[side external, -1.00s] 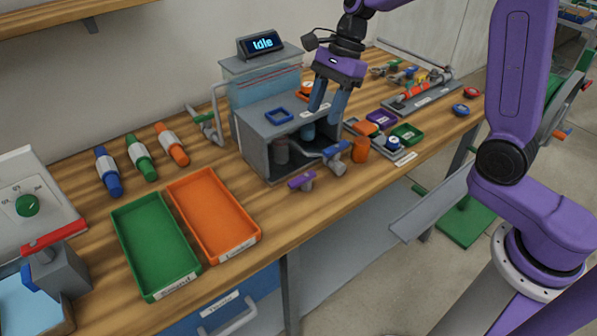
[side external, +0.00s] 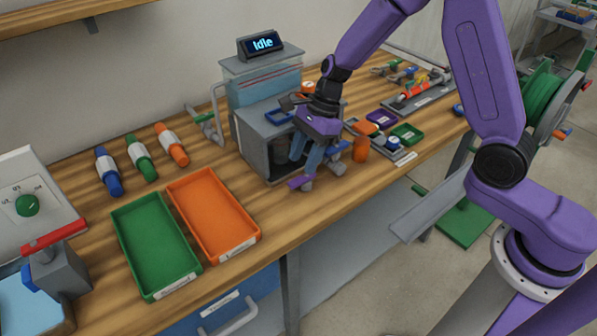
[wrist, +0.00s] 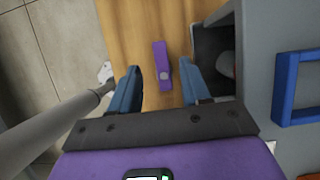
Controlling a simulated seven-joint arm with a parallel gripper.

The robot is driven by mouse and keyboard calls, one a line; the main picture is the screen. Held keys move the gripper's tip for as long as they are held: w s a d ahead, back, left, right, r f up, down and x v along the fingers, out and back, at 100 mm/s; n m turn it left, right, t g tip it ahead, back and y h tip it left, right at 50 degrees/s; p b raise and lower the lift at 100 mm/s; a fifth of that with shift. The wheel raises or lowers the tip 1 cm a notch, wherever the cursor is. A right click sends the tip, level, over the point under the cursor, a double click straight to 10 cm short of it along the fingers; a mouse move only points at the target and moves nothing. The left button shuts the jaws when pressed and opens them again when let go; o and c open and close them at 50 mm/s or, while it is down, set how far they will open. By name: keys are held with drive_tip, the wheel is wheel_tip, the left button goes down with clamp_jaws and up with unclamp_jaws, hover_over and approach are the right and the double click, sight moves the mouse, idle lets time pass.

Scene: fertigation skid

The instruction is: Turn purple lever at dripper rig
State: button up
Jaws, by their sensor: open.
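The purple lever (side external: 300,182) is on a small grey valve low at the front of the grey dripper rig box (side external: 254,150). In the wrist view the purple lever (wrist: 160,62) lies lengthwise, between and just beyond my two blue fingertips. My gripper (side external: 306,158) is open, pointing down in front of the box, close above the lever. In the wrist view my gripper (wrist: 162,82) has one finger on each side of the lever's line, with gaps on both sides.
An orange cylinder (side external: 361,149) stands just right of my gripper. Green (side external: 150,285) and orange (side external: 236,246) trays lie left of the rig. The bench between trays and rig is clear.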

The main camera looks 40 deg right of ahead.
sight(295, 181)
drive_tip(key=shift+x, duration=2.35)
